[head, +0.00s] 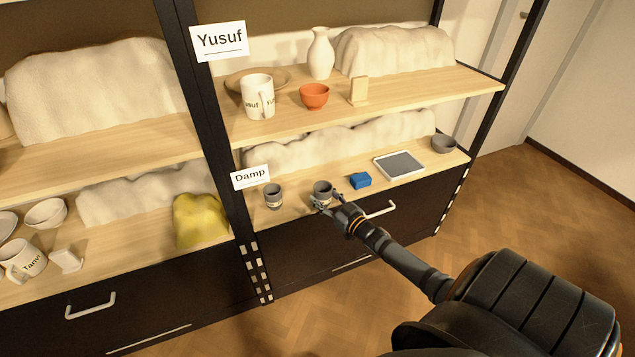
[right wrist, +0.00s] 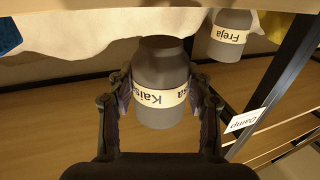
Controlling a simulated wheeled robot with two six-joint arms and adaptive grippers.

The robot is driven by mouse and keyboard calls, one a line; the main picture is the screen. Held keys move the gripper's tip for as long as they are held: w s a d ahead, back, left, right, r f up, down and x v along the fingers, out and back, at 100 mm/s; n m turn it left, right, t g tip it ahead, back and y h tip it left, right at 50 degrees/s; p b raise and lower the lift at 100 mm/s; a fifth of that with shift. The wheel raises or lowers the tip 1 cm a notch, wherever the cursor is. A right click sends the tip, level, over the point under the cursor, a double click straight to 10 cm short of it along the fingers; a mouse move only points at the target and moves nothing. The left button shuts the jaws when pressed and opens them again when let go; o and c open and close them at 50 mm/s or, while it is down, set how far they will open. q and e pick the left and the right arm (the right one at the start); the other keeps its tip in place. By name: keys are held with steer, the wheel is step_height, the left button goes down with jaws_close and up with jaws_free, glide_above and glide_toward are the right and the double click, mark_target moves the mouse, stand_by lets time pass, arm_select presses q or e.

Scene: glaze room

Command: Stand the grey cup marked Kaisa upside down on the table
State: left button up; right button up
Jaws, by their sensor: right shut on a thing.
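The grey cup marked Kaisa (head: 322,187) is at the front of the shelf signed Damp, and its dark mouth faces up in the head view. In the right wrist view the cup (right wrist: 163,68) fills the space between the fingers, with a pale name band around it. My right gripper (head: 323,204) is shut on it from the front. I cannot tell whether its base touches the shelf. A similar grey cup marked Freja (head: 273,197) stands to its left, also in the right wrist view (right wrist: 231,22). My left gripper and the table are not in view.
The Damp shelf (head: 408,180) also holds a blue block (head: 360,180), a grey-topped tray (head: 399,165) and a grey bowl (head: 444,144). The shelf above bears a white mug (head: 257,97) and an orange bowl (head: 314,96). A black upright (head: 222,130) stands left. Floor at the right is clear.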

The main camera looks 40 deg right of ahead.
steer(key=s+p, duration=0.2)
steer(key=s, duration=0.1)
steer(key=s+p, duration=0.2)
steer(key=shift+s+d+r, duration=0.2)
steer(key=shift+s, duration=0.2)
steer(key=shift+s+f, duration=0.1)
steer(key=shift+s, duration=0.3)
